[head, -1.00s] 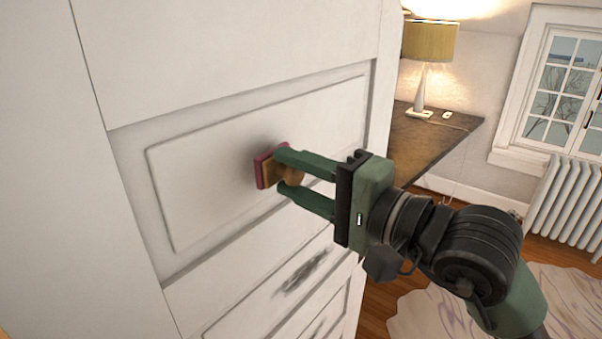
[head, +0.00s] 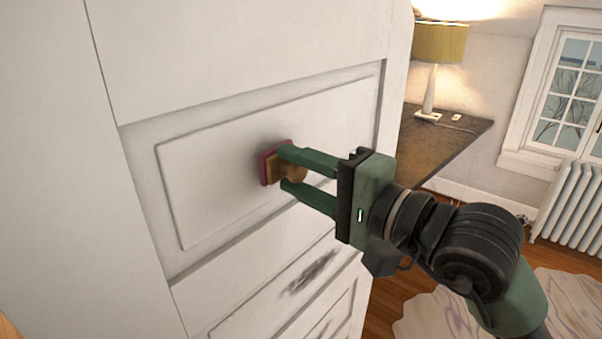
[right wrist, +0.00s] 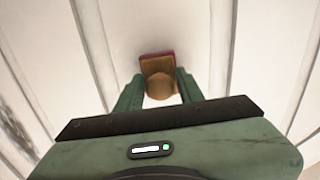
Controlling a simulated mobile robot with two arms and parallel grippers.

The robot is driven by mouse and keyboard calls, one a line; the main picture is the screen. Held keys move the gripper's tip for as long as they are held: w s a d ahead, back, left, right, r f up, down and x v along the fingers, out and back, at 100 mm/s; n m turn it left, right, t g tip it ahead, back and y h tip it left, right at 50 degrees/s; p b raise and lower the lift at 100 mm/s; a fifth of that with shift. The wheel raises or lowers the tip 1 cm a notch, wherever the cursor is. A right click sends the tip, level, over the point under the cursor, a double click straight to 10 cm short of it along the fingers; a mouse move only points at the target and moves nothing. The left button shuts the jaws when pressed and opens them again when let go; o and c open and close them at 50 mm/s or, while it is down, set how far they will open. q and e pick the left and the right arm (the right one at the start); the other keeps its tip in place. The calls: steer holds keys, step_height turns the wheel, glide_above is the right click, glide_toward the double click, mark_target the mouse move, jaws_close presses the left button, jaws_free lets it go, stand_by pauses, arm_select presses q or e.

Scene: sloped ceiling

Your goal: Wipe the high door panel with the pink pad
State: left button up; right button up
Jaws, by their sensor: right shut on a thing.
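The white door's high panel (head: 205,165) is a raised rectangle in the head view. My right gripper (head: 291,169) is shut on the wooden knob of the pink pad (head: 265,166). The pad has a pink face and a tan backing, and it is at the panel's surface near its middle; a dark shade surrounds it. In the right wrist view the pad (right wrist: 156,55) lies ahead of the fingertips (right wrist: 159,92), against or very close to the white surface. The pad's wiping face is hidden. My left gripper is not in view.
A dark smudge (head: 313,272) marks the door below the high panel. A wooden table (head: 440,145) with a lit lamp (head: 438,50) stands behind at the right. A radiator (head: 572,205) is under the window, and a pale rug (head: 445,315) lies on the floor.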

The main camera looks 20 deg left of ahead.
steer(key=shift+w+a, duration=0.15)
steer(key=shift+a, duration=0.2)
steer(key=shift+w+d+f+b, duration=0.1)
steer(key=shift+w+d+b, duration=0.2)
steer(key=shift+w+b, duration=0.25)
steer(key=shift+s+a+b, duration=0.3)
steer(key=shift+s+b, duration=0.25)
steer(key=shift+b, duration=1.75)
